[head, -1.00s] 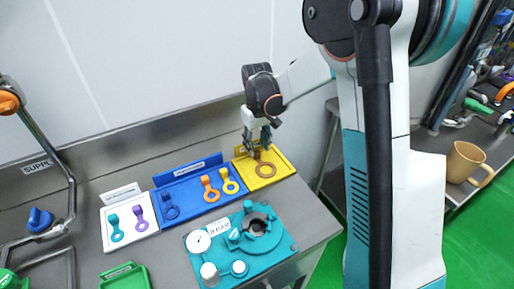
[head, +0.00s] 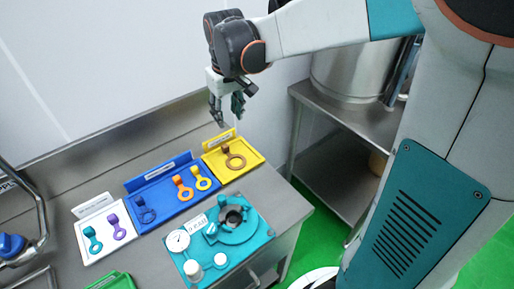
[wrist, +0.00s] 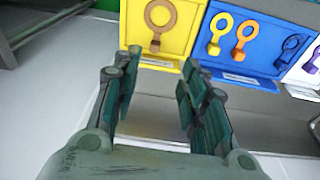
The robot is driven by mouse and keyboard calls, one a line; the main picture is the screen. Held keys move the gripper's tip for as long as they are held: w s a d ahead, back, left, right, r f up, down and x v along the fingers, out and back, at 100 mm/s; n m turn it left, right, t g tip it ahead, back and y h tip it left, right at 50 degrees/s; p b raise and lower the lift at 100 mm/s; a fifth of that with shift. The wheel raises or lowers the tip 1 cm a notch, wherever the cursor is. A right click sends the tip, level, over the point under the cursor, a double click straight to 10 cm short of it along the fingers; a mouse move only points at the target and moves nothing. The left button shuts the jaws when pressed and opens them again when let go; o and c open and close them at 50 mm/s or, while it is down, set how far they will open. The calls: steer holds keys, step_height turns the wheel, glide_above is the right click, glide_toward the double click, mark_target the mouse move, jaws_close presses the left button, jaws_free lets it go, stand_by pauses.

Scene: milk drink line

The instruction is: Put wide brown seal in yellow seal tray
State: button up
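The wide brown seal (head: 234,160), a ring with a tab, lies in the yellow seal tray (head: 252,168) at the right end of the tray row. It also shows in the wrist view (wrist: 160,14), inside the yellow tray (wrist: 187,42), with its tab toward my gripper. My gripper (head: 230,117) is above and behind the tray, apart from the seal. In the wrist view its fingers (wrist: 158,88) are spread with nothing between them.
A blue tray (head: 212,189) holds orange, yellow and dark blue seals. A white tray (head: 88,257) holds teal and purple seals. A teal fixture (head: 262,232) with a gauge stands in front. A steel shelf with a large vessel (head: 350,78) is at right.

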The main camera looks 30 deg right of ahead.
steer(key=s+r+m+t, duration=0.1)
steer(key=s+t, duration=0.4)
steer(key=s, duration=1.5)
steer(key=shift+r+m, duration=0.3)
steer(key=shift+r, duration=0.6)
